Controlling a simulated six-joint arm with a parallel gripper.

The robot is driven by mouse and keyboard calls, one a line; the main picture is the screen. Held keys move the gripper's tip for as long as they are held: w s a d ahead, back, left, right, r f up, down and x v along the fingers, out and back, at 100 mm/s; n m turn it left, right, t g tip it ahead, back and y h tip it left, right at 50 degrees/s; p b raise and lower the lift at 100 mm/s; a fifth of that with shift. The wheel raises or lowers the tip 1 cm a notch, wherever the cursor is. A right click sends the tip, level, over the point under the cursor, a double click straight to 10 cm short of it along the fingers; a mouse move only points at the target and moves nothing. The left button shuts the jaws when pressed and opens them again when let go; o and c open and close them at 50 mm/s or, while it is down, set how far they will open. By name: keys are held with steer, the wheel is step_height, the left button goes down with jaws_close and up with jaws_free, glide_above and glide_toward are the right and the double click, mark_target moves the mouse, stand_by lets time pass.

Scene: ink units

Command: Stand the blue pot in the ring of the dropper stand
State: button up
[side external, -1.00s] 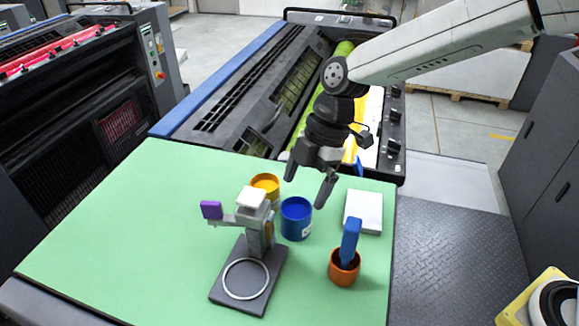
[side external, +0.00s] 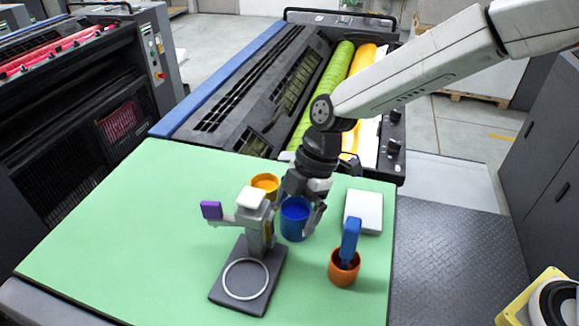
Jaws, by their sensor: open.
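The blue pot (side external: 294,221) stands upright on the green table top, behind and right of the dropper stand. My gripper (side external: 298,215) is lowered over it, jaws open, with one finger visible at the pot's right side and the other near its left side. I cannot tell whether the fingers touch the pot. The dropper stand (side external: 258,228) has a dark base plate with a pale ring (side external: 246,279) at its front. The ring is empty. A purple piece (side external: 211,210) sits at the end of the stand's side arm.
A yellow pot (side external: 265,183) stands just behind, close to my gripper. An orange pot (side external: 343,270) holding a blue-handled tool (side external: 350,240) stands at right front. A white block (side external: 363,211) lies to the right. The green table top (side external: 130,230) is clear on the left.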

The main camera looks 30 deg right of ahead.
steer(key=shift+x, duration=1.2)
jaws_close()
